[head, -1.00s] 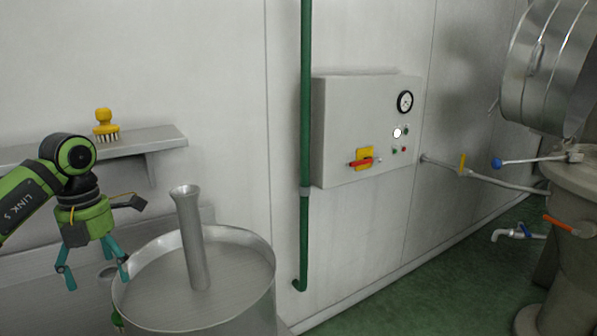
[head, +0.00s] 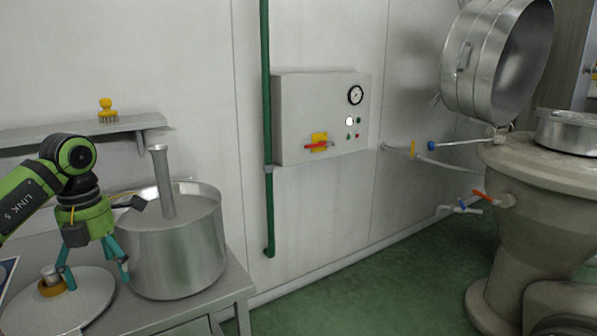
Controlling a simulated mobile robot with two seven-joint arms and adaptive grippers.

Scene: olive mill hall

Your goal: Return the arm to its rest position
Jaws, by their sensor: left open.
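My left arm comes in from the left edge of the head view. Its green and black gripper (head: 96,279) points down with teal fingers spread apart, open and with nothing between them that I can make out. In the picture it overlaps the left side of a steel pot (head: 175,250) and a round pale disc (head: 85,305); whether it touches either I cannot tell. My right gripper is not in view.
The pot, with a steel tube (head: 163,185) rising from it, stands on a steel table (head: 235,285). A wall shelf (head: 70,134) holds a yellow brush (head: 107,108). A control box (head: 320,115) and green pipe (head: 266,120) are on the wall. A large vessel (head: 510,185) stands right; green floor is clear between.

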